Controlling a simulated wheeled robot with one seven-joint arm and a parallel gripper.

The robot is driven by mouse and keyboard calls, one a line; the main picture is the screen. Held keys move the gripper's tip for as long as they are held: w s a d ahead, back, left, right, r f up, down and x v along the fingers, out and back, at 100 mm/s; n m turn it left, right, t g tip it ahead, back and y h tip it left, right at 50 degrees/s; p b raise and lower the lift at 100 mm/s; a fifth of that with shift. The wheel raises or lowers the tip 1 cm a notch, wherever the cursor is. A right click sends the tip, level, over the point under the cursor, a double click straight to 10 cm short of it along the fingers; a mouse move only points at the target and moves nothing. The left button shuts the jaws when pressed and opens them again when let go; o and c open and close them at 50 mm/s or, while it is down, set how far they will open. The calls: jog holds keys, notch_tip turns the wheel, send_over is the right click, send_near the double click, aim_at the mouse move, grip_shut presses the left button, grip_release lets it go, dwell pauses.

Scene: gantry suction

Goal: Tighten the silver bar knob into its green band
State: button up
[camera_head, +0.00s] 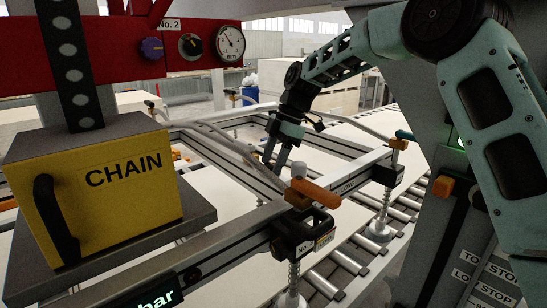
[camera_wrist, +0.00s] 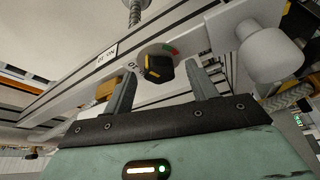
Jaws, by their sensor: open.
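In the wrist view a dark knob (camera_wrist: 159,67) with a yellow mark sits on the side of a pale silver bar (camera_wrist: 100,83). A small red and green band (camera_wrist: 171,49) shows at the knob's upper right. The yellow mark is on the knob's left and lower side, away from the coloured band. My gripper (camera_wrist: 161,69) is open, with one finger on each side of the knob. I cannot tell whether either finger touches it. In the head view my gripper (camera_head: 272,164) points down by the frame's inner side, and the knob is hidden.
A yellow CHAIN box (camera_head: 130,178) stands at left under a red panel (camera_head: 110,50). An orange lever (camera_head: 316,193) and a suction cup foot (camera_head: 380,231) are on the near frame. In the wrist view a grey cylindrical part (camera_wrist: 272,50) stands close to the right finger.

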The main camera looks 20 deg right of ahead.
jog(key=c, duration=1)
jog(key=shift+m+b, duration=0.3)
jog(key=shift+b, duration=0.1)
jog(key=m+t+b, duration=0.1)
jog(key=m+b, duration=0.1)
jog(key=shift+s+f+m, duration=0.1)
jog(key=shift+f+m, duration=0.05)
jog(key=shift+m, duration=0.15)
jog(key=shift+s+m+t+b, duration=0.1)
jog(key=shift+m+t+b, duration=0.6)
jog(key=shift+m+b, duration=0.65)
jog(key=shift+r+m+h, duration=0.2)
jog(key=shift+m+h, duration=0.05)
jog(key=shift+h, duration=0.05)
jog(key=o, duration=1)
